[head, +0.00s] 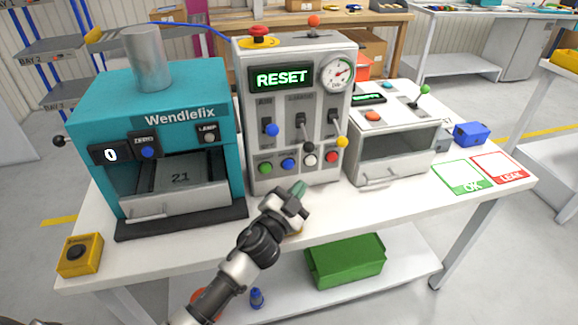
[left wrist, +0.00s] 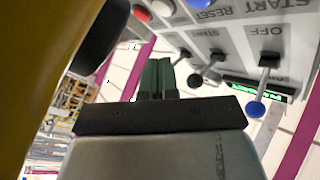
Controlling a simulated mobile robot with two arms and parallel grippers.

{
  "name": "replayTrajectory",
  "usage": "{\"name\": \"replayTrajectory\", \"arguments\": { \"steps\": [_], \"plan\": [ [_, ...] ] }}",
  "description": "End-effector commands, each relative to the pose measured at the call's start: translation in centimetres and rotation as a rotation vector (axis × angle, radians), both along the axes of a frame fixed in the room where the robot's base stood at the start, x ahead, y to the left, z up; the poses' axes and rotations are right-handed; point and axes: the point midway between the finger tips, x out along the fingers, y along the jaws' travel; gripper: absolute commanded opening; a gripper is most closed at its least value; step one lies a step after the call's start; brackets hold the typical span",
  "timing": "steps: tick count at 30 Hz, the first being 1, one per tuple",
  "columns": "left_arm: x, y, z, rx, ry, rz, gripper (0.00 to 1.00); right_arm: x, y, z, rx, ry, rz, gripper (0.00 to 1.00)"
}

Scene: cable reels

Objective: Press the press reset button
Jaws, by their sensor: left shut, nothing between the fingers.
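A grey control panel (head: 300,110) with a lit RESET display stands mid-table. Along its lower front is a row of buttons: green (head: 265,168), blue (head: 289,164), white (head: 310,160) and red (head: 331,157). In the left wrist view the panel is upside down, with START and RESET lettering (left wrist: 214,15) near the blue button (left wrist: 196,3). My left gripper (head: 300,187) is shut and empty, its green fingertips just below and in front of the button row. The fingertips also show in the left wrist view (left wrist: 157,77), apart from the buttons. My right gripper is not in view.
A teal Wendlefix machine (head: 185,90) stands left, and a yellow box with a black button (head: 80,254) at the front left corner. Levers (head: 271,130) stick out above the buttons. A grey tester (head: 395,140) stands right. OK and LEAK mats (head: 464,177) lie beyond it.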

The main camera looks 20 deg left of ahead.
Motion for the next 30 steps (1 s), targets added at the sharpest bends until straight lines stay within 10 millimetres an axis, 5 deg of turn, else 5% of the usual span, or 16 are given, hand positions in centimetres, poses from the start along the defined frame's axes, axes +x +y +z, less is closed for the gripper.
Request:
{"name": "replayTrajectory", "arguments": {
  "steps": [12, 30],
  "plan": [
    [3.8, 2.5, 0.0, 0.0, -0.001, -0.001, 0.0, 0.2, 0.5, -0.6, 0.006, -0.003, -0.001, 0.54],
    [4.1, 2.8, 0.0, -0.001, 0.0, 0.0, 0.0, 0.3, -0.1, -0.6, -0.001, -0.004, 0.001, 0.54]
  ]
}}
